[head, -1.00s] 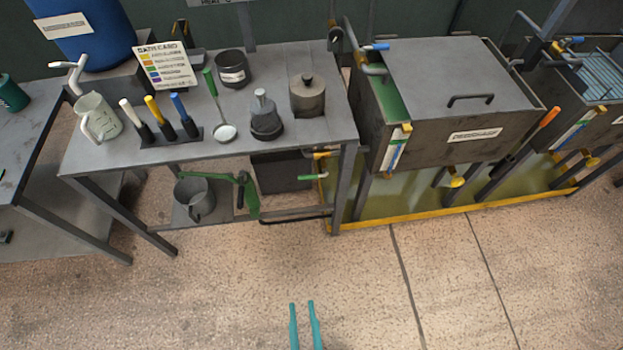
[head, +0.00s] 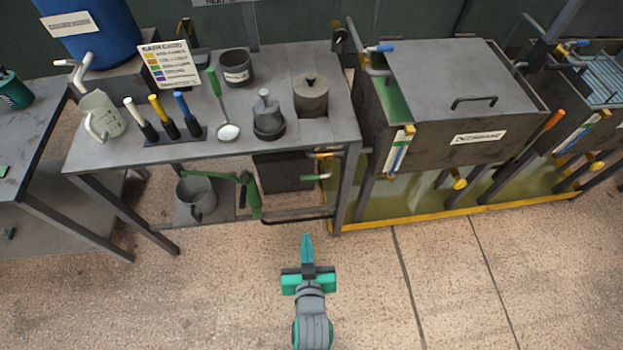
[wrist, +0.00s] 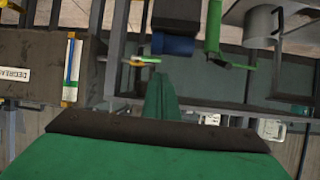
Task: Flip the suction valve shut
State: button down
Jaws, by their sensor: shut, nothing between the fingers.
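I cannot tell for certain which is the suction valve. In the wrist view, a pale lever with yellow and green ends (wrist: 141,60) lies crosswise just beyond my fingertips. My gripper (head: 306,240) is shut and empty, its teal fingers pointing towards the bench's underside. In the head view it is below the lever and apart from it. The fingers (wrist: 158,88) also show in the wrist view; contact cannot be told.
A green hand pump (head: 248,192) and a grey jug (head: 197,196) are on the lower shelf, left of the valve. The bench leg (head: 348,190) and a tank (head: 470,135) stand to the right. The floor (head: 200,300) in front is clear.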

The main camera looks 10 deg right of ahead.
jog(key=w+d+r+g, duration=0.1)
jog(key=w+d+r, duration=0.1)
jog(key=w, duration=0.5)
jog(key=w+d+r+n+y, duration=0.1)
jog(key=w+d+r, duration=0.1)
jog(key=w, duration=0.5)
jog(key=shift+w+d+g, duration=0.25)
jog(key=shift+w+g, duration=0.1)
jog(key=shift+g, duration=0.05)
jog(key=shift+w+f, duration=0.1)
send_over(311, 178)
jog(key=s, duration=0.3)
notch_tip(311, 178, down, 5)
jog(key=f, duration=0.3)
jog(key=shift+w+a+f, duration=0.1)
jog(key=shift+w+f, duration=0.15)
jog(key=shift+w, duration=0.05)
jog(key=shift+f, duration=0.45)
jog(key=shift+f, duration=0.1)
